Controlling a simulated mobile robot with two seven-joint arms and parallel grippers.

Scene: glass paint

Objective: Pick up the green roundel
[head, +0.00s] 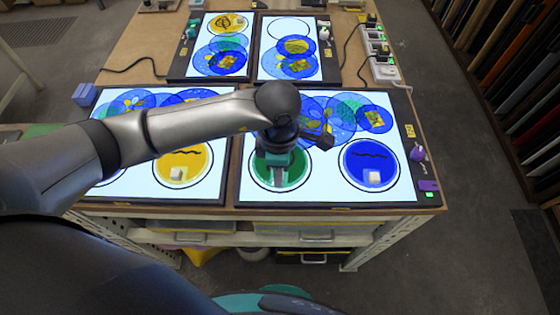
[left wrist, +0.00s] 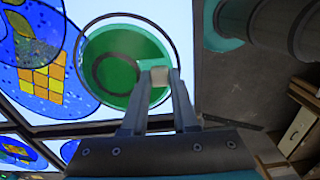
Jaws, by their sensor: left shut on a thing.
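The green roundel (head: 300,172) lies at the front left of the near right light panel (head: 330,196), within a thin dark outline circle. In the left wrist view the green roundel (left wrist: 117,76) shows a darker ring on its face and sits off-centre inside the outline. My left gripper (head: 279,178) comes down over it and hides its middle in the head view. In the left wrist view the fingertips of my left gripper (left wrist: 160,78) are shut on the roundel's pale block-like knob. I cannot tell whether the roundel is clear of the panel. My right gripper is not in view.
A blue roundel (head: 371,155) with a pale knob is to the right on the same panel. A yellow roundel (head: 183,160) lies on the near left panel. Overlapping patterned blue discs lie behind. A purple item (head: 418,153) and power strip (head: 385,72) are at the right.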

